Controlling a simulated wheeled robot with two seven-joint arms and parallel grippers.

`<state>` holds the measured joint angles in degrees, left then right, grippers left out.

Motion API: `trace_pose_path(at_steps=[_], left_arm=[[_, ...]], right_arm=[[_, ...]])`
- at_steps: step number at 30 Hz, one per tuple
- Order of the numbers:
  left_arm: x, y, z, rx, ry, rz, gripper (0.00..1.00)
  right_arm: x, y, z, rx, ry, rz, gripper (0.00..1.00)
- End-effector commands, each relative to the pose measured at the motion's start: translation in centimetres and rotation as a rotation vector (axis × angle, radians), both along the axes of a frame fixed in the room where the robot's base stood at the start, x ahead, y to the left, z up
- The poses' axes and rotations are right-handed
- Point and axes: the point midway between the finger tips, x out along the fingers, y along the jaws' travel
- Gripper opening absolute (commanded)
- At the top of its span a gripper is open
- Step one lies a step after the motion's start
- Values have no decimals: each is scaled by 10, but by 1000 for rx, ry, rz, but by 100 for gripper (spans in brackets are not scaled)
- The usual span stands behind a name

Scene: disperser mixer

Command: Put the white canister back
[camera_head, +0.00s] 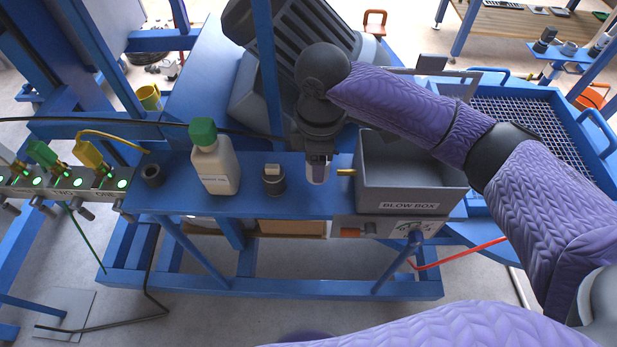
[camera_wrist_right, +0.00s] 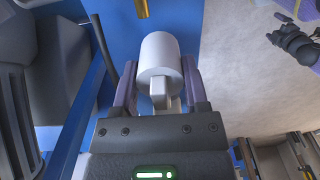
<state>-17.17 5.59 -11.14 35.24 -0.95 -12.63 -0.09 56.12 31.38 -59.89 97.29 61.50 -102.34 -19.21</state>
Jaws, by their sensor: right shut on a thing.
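The white canister (camera_wrist_right: 160,58) is held between the two fingers of my right gripper (camera_wrist_right: 160,95) in the right wrist view. In the head view, my right gripper (camera_head: 319,162) points down over the blue bench (camera_head: 300,200). Only the lower end of the white canister (camera_head: 317,176) shows under it. It is just left of the grey blow box (camera_head: 412,180) and its brass nozzle (camera_head: 346,172). I cannot tell whether the canister touches the bench. My left gripper is not in view.
On the bench stand a dark pot with a pale top (camera_head: 273,181), a white bottle with a green cap (camera_head: 215,165) and a dark cup (camera_head: 152,175). A large grey motor (camera_head: 300,40) is behind. Bench space between pot and canister is clear.

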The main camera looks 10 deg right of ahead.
Motion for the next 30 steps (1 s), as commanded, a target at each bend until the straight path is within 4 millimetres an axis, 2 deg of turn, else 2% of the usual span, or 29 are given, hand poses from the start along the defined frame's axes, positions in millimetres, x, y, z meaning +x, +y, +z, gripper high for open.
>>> trace_pose_path(at_steps=[1,3,6,16,17,21,22,30], left_arm=[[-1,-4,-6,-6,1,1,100],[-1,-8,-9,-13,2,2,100],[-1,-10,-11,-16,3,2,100],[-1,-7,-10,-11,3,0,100],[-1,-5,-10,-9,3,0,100],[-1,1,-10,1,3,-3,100],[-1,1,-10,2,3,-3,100],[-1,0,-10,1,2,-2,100]], right_arm=[[-1,0,-16,-2,5,0,0],[-1,0,-31,-1,3,0,0],[-1,0,-43,-1,2,1,0],[0,0,-45,0,0,1,0],[0,0,-45,0,0,1,59],[0,0,-45,0,0,1,89],[0,0,-45,0,0,1,93],[0,0,-43,0,-1,1,93]])
